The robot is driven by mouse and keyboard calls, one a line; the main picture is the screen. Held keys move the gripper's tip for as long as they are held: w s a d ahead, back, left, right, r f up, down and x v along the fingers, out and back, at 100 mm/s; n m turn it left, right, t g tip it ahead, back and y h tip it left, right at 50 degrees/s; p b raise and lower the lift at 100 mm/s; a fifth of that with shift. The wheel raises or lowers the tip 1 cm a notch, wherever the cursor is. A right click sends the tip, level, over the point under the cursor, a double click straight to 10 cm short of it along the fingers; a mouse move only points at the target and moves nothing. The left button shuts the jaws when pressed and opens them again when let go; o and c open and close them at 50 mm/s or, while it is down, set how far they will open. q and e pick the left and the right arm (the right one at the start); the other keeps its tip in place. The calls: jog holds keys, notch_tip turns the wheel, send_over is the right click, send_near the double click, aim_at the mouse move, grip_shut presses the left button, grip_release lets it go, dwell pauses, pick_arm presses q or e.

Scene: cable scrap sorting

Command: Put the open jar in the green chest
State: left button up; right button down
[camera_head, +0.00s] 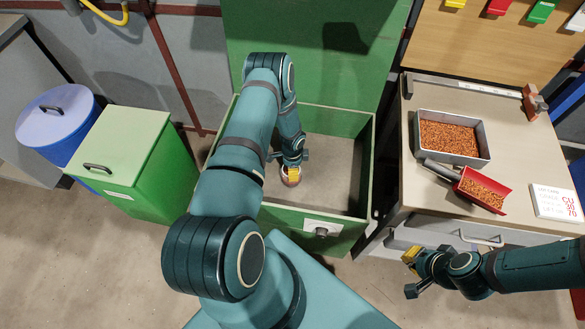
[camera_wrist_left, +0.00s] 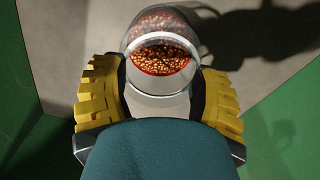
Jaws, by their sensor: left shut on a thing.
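The green chest (camera_head: 275,216) stands open in the middle of the head view, its lid up against the back. My left arm reaches down into it. My left gripper (camera_head: 291,169) is inside the chest walls, shut on the open jar (camera_head: 291,181). In the left wrist view the jar (camera_wrist_left: 160,60) is clear, with copper-coloured granules inside, held between the yellow fingers of the gripper (camera_wrist_left: 160,98). I cannot tell whether the jar touches the chest floor. My right gripper (camera_head: 410,273) is open and empty, in front of the workbench.
A green bin (camera_head: 130,140) and a blue drum (camera_head: 35,122) stand at left. The chest floor around the jar is bare.

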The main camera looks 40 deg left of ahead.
pick_arm(q)
jog(key=shift+r, duration=0.15)
jog(key=o, duration=1.3)
jog(key=shift+o, duration=0.2)
notch_tip(320, 180, up, 12)
jog(key=p, duration=0.3)
jog(key=s+d+r+n+t+h, duration=0.1)
jog(key=s+d+r+n, duration=0.15)
jog(key=d, duration=0.65)
jog(key=s+d+r+n+h, duration=0.1)
jog(key=d+r+n+h, duration=0.15)
jog(key=d, duration=0.65)
jog(key=s+d+r+n, duration=0.6)
jog(key=s+d+r, duration=0.2)
jog(key=d, duration=0.2)
jog(key=shift+s+d+t, duration=0.15)
jog(key=shift+s+t, duration=0.05)
jog(key=shift+t, duration=0.1)
